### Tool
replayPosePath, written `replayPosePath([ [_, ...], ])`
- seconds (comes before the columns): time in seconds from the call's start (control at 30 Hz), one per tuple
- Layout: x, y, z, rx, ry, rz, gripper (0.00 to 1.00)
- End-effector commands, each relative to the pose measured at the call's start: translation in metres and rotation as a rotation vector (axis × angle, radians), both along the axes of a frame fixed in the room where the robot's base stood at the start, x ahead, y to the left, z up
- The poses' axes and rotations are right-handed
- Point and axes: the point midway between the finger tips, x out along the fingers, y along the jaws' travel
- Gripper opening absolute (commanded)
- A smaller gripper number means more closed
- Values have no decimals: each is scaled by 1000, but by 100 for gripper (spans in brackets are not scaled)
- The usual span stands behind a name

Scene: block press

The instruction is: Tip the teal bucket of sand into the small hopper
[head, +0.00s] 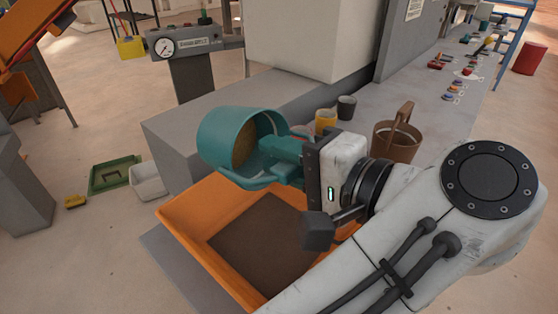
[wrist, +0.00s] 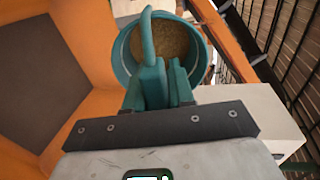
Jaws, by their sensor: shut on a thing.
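The teal bucket (head: 222,138) is held tipped over on its side, its open mouth turned toward my gripper. Brown sand (head: 244,148) shows inside it, and also in the wrist view (wrist: 172,42). My gripper (head: 281,160) is shut on the bucket's curved handle, seen between the fingers in the wrist view (wrist: 148,42). The bucket is above the far-left edge of an orange open-topped hopper (head: 187,222). The hopper's floor is dark brown; its near right part is hidden by my arm. No falling sand is visible.
A grey ledge (head: 168,130) runs behind the hopper, with a yellow cup (head: 326,121), a dark cup (head: 346,106) and a brown bucket (head: 396,140). A gauge post (head: 190,75) stands behind.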

Motion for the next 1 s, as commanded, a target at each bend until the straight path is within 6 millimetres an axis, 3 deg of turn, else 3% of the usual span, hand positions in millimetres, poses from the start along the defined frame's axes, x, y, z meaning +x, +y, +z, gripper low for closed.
replayPosePath([
  [1.0,-7,-10,-15,159,-126,-1,0],
])
